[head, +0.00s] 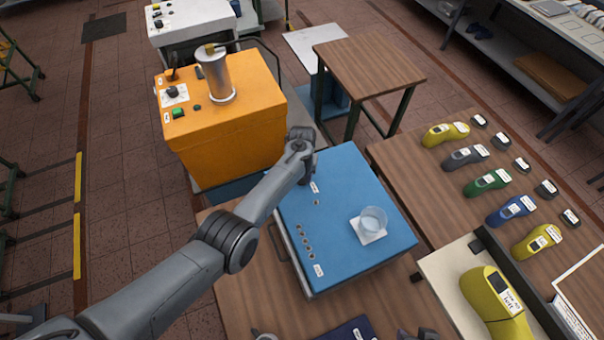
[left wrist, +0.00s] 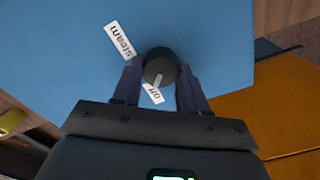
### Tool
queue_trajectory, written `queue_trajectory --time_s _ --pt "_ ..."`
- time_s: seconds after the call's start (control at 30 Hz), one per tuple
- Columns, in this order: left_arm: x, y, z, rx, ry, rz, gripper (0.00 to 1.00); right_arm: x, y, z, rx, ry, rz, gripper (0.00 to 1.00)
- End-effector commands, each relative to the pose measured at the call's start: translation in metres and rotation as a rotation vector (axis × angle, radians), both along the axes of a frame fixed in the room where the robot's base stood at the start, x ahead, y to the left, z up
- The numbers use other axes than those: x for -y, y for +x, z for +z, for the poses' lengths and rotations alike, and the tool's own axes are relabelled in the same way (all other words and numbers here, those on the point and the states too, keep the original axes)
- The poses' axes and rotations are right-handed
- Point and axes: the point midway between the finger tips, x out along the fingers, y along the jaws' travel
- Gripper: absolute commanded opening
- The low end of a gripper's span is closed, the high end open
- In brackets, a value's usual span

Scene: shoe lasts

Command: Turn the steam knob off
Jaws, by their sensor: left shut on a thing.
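The steam knob (left wrist: 160,68) is a round black knob on top of a blue box (left wrist: 225,30), with a pale pointer line. The pointer lies on the side of the "off" label (left wrist: 153,93) and seems to point toward it. The "steam" label (left wrist: 121,42) is on the knob's other side. My left gripper (left wrist: 160,82) is shut on the knob, one finger on each side. In the head view my left gripper (head: 308,178) reaches down to the far left part of the box (head: 345,190) and hides the knob. My right gripper is not seen.
A glass (head: 373,220) stands on a white pad on the box. An orange machine (head: 232,140) with a metal cylinder (head: 215,75) stands just behind. Several coloured shoe lasts (head: 487,182) line the table at right. A larger yellow last (head: 495,300) lies at front right.

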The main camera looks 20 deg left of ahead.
Motion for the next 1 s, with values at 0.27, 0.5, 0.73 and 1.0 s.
queue_trajectory --time_s 0.27,0.5,0.73,1.0 --pt "0.001 0.000 0.001 0.000 -0.001 0.002 0.49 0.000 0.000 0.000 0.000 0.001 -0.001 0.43" --pt "0.000 0.000 0.001 0.000 -0.001 0.001 0.68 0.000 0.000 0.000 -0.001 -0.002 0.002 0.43" --pt "0.000 0.000 0.003 0.001 0.000 0.000 0.68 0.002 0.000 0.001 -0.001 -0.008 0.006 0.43" --pt "0.000 0.000 0.032 0.002 -0.001 0.000 0.68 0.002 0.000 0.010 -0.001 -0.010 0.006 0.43"
